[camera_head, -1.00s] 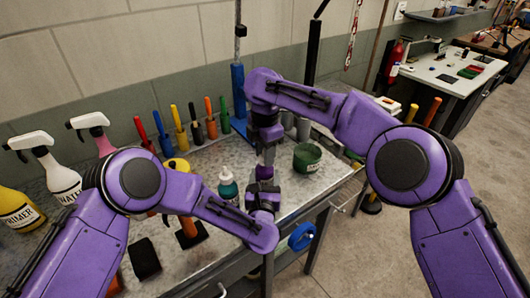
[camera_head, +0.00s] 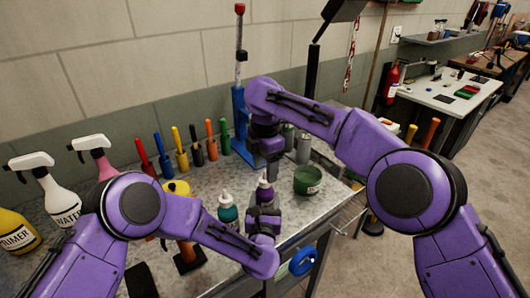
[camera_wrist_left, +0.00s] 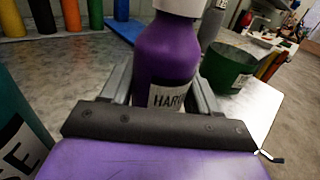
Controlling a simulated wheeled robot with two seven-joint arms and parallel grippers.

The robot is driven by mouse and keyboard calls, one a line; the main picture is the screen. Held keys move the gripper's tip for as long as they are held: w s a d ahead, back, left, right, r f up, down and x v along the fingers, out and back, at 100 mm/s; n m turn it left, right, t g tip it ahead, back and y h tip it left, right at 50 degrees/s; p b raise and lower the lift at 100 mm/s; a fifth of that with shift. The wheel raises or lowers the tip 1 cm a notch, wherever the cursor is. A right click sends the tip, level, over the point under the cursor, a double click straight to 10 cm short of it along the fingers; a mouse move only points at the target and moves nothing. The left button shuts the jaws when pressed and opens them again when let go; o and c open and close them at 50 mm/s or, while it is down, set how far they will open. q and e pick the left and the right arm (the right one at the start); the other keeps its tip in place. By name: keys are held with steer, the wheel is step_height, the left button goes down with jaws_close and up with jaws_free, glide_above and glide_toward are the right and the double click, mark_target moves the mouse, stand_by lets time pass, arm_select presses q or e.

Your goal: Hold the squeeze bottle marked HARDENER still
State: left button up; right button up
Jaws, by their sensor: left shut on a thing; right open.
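In the left wrist view the bottle (camera_wrist_left: 168,55) shows a label reading "HAR", the rest cut off. My left gripper (camera_head: 264,207) is shut on it, one finger on each side in the left wrist view (camera_wrist_left: 160,88). My right gripper (camera_head: 271,170) hangs open, pointing down, just behind the bottle in the head view; its fingertips are partly hidden and it seems apart from the bottle.
A teal bottle (camera_head: 228,208) stands close left of the purple one. A green tub (camera_head: 307,181) stands to its right. Several coloured-handled tools line the bench's back, with spray bottles (camera_head: 93,157) at left. A blue clamp post (camera_head: 240,120) rises behind.

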step_height(320, 180, up, 8)
steer(key=shift+s+f, duration=0.1)
steer(key=shift+f, duration=0.05)
steer(key=shift+r, duration=0.5)
arm_select(q)
steer(key=o, duration=1.2)
steer(key=shift+o, duration=0.2)
steer(key=shift+s, duration=0.1)
